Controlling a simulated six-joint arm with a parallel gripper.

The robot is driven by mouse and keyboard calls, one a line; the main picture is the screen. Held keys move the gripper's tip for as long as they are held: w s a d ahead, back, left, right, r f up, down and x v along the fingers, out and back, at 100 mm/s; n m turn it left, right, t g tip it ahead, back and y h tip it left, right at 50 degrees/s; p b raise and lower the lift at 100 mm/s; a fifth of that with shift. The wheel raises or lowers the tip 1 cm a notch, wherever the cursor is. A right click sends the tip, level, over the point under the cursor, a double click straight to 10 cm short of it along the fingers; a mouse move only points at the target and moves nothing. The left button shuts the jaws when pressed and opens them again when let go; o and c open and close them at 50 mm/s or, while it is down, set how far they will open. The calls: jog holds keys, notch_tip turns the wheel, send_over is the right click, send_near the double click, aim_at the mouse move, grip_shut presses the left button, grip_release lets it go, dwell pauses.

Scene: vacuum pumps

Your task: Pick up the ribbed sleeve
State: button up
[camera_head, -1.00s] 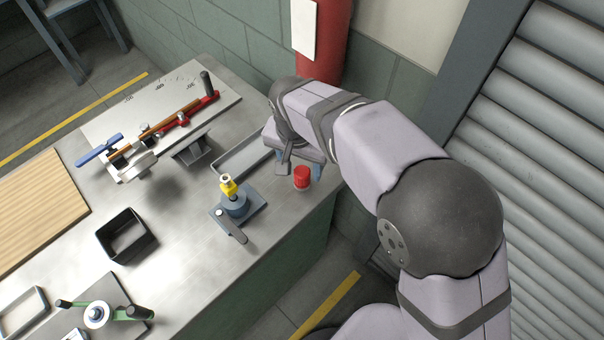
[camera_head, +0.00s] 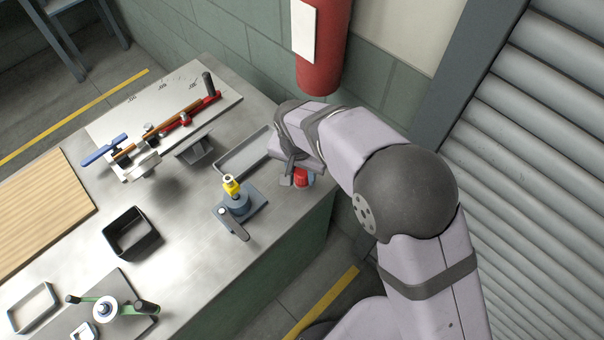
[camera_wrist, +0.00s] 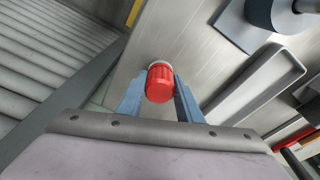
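The ribbed sleeve is the red ribbed cylinder (camera_wrist: 159,84). It stands on a pale base close to the bench edge, and in the head view its red side (camera_head: 301,177) shows partly covered by my gripper. In the wrist view my gripper (camera_wrist: 161,88) has one blue-grey finger on each side of the sleeve. The fingers are spread about the sleeve's width or slightly more, and contact is not clear. Part of the sleeve's lower end is hidden from the head view.
A shallow grey tray (camera_head: 221,166) lies left of the sleeve. A blue-grey fixture with a yellow top (camera_head: 232,186) and lever stands nearby. A black open box (camera_head: 109,236) is farther left. The wall and red cylinder (camera_head: 322,65) are behind.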

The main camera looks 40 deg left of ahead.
aim_at(302, 171)
jog(key=c, duration=0.5)
jog(key=shift+r, duration=0.15)
jog(key=shift+c, duration=0.2)
notch_tip(302, 171, up, 10)
jog(key=b, duration=0.3)
jog(key=s+a+r+p, duration=0.3)
jog(key=s+r+p, duration=0.2)
jog(key=s+p, duration=0.2)
jog(key=s+a+r+p, duration=0.3)
jog(key=s+r+p, duration=0.2)
jog(key=s+p, duration=0.2)
jog(key=shift+s+r, duration=0.3)
jog(key=shift+s, duration=0.75)
